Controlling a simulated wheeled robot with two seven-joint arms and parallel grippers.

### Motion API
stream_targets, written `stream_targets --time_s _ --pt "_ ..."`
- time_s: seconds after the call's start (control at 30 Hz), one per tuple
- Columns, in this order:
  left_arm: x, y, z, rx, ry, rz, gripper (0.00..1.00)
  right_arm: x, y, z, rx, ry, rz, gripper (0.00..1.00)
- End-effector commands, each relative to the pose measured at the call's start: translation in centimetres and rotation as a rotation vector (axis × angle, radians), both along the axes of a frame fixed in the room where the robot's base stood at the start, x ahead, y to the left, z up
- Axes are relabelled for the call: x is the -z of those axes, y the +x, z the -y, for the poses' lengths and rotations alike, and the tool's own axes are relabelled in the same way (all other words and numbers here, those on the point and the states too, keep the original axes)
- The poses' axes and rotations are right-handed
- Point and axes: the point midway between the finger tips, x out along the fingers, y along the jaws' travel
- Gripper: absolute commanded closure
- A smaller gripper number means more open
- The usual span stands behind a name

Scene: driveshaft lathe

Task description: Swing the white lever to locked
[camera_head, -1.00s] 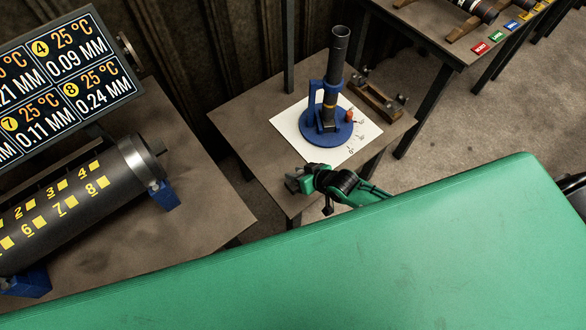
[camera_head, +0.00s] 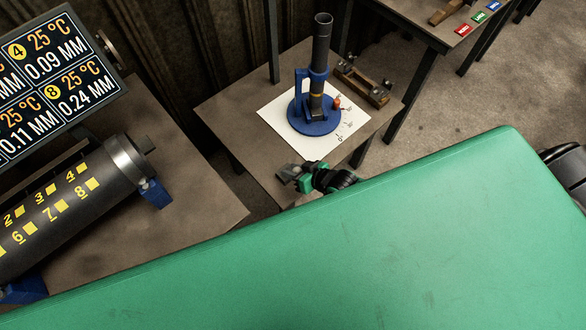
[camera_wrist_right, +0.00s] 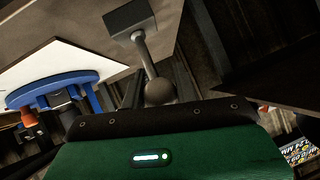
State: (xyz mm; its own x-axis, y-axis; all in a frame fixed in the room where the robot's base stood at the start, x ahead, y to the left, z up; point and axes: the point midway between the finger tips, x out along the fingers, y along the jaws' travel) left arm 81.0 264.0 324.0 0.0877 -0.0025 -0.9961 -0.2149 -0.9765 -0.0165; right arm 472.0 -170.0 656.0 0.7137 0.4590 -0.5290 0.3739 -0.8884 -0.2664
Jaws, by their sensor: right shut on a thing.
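A grey lever with a rod (camera_wrist_right: 146,55), a round knob (camera_wrist_right: 160,91) and a dark block (camera_wrist_right: 131,19) at its far end shows in the right wrist view. No clearly white lever shows. My right gripper (camera_head: 303,182) is at the front edge of the small table in the head view, beside a small grey piece (camera_head: 287,172). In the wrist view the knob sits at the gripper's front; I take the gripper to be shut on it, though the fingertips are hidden. My left gripper is not in view.
The small table (camera_head: 235,110) holds a blue stand (camera_head: 313,122) with a dark upright tube on white paper (camera_head: 285,125), and a wooden cradle (camera_head: 362,86). A dark numbered cylinder (camera_head: 70,205) and a display (camera_head: 55,75) stand at left. Another table (camera_head: 425,30) is at upper right.

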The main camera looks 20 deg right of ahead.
Motion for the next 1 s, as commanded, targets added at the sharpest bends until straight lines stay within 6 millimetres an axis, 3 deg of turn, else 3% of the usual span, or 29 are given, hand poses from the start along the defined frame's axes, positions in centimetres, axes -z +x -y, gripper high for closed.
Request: stream_targets --time_s 0.23,0.27,0.37,0.73,1.0 --pt "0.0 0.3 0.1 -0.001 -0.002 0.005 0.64 0.4 -0.4 0.1 -0.001 -0.005 -0.011 1.0" --pt "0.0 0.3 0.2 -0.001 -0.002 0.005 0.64 0.4 -0.4 0.1 -0.001 -0.005 -0.011 0.68" --pt "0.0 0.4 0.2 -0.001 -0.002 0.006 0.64 0.4 -0.3 0.1 -0.001 -0.004 -0.009 0.48" --pt "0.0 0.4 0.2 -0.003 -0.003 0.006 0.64 0.0 -0.5 0.2 0.0 -0.002 -0.005 0.48" --pt "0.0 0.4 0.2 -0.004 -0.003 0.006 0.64 -2.0 -3.4 2.1 -0.001 -0.002 -0.007 0.48"
